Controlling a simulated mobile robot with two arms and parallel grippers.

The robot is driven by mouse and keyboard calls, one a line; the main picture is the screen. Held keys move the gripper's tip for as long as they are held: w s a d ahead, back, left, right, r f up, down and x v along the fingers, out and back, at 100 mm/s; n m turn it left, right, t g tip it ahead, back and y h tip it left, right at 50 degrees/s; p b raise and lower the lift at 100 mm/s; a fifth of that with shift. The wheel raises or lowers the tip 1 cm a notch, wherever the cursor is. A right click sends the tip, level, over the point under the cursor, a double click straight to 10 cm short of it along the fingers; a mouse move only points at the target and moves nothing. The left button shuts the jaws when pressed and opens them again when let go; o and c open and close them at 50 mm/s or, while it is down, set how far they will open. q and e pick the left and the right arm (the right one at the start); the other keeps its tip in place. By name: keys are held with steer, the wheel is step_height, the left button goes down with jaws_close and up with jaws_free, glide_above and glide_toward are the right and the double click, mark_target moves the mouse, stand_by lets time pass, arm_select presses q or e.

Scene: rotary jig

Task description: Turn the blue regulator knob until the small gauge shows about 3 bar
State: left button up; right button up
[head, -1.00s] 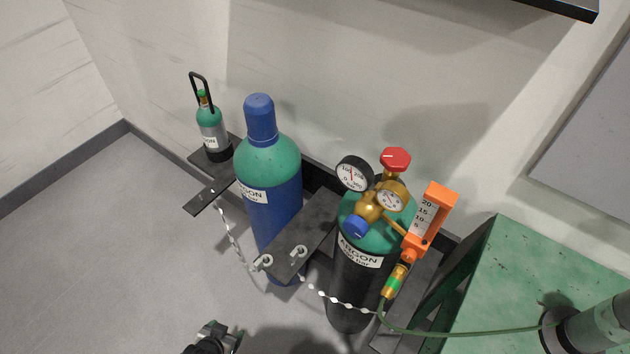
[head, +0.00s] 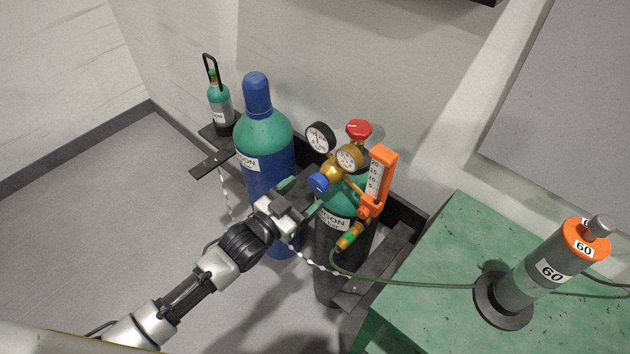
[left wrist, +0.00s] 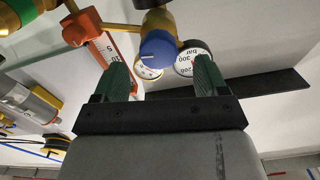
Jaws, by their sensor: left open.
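The blue regulator knob (head: 319,183) sticks out of the front of the brass regulator on the black and green argon cylinder (head: 335,238). The small gauge (head: 349,157) sits just above it; its needle is too small to read. My left gripper (head: 302,199) is open and empty, its green fingers a little short of the knob. In the left wrist view the knob (left wrist: 158,48) lies ahead, between the fingertips, with a white mark on its face. The small gauge (left wrist: 149,72) is partly hidden behind the knob there. My right gripper is not in view.
A larger gauge (head: 320,137), a red valve handwheel (head: 359,129) and an orange flowmeter (head: 380,178) crowd the regulator. A blue cylinder (head: 268,140) stands left. A green hose (head: 420,283) runs over the green table (head: 430,255) toward a grey cylinder marked 60 (head: 548,272).

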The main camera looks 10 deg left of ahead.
mark_target(315, 186)
arm_select(q)
steer(key=shift+x, duration=2.2)
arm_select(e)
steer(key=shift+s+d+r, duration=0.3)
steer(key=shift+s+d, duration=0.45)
arm_select(q)
steer(key=shift+s+d, duration=0.1)
steer(key=shift+c, duration=0.3)
steer(key=c, duration=0.9)
steer(key=shift+o, duration=0.2)
steer(key=shift+m, duration=0.7)
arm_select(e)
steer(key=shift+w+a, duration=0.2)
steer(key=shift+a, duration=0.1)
arm_select(q)
steer(key=o, duration=0.9)
steer(key=shift+s, duration=0.1)
